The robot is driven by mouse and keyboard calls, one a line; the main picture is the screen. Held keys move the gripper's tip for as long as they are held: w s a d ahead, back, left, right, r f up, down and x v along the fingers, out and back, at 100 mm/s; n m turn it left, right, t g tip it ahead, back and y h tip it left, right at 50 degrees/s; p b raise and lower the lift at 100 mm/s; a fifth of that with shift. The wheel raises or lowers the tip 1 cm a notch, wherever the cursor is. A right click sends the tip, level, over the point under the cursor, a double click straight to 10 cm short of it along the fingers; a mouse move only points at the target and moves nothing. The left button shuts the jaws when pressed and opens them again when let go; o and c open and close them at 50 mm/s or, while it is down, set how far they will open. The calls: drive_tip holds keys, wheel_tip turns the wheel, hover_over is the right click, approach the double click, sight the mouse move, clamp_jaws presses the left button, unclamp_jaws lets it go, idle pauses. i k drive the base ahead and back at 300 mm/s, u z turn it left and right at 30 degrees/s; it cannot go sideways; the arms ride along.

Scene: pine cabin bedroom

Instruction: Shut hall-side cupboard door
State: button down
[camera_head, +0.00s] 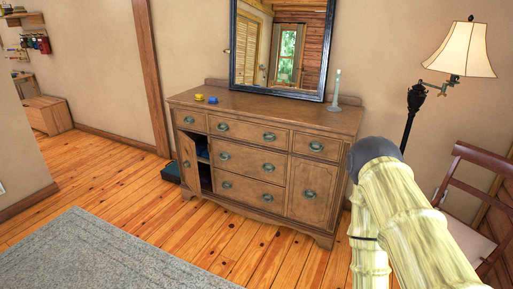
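A brown wooden dresser (265,120) stands against the wall, with several drawers and a cupboard door at each end. The left cupboard door (189,178), on the side of the doorway to the hall, stands ajar. A dark gap with something dark blue inside shows along its right edge. The right cupboard door (314,204) is shut. My pale yellow arm rises at the right of the picture and bends at a dark joint. My gripper is out of view.
A grey rug (100,255) lies at the front left, with bare plank floor between it and the dresser. A mirror, candlestick (336,90) and small yellow and blue items stand on top. A floor lamp (412,110) and chair (475,210) are at right.

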sight(187, 145)
drive_tip(key=z, duration=0.3)
drive_tip(key=i, duration=1.65)
drive_tip(key=u, duration=0.9)
drive_tip(key=i, duration=1.15)
drive_tip(key=u, duration=0.9)
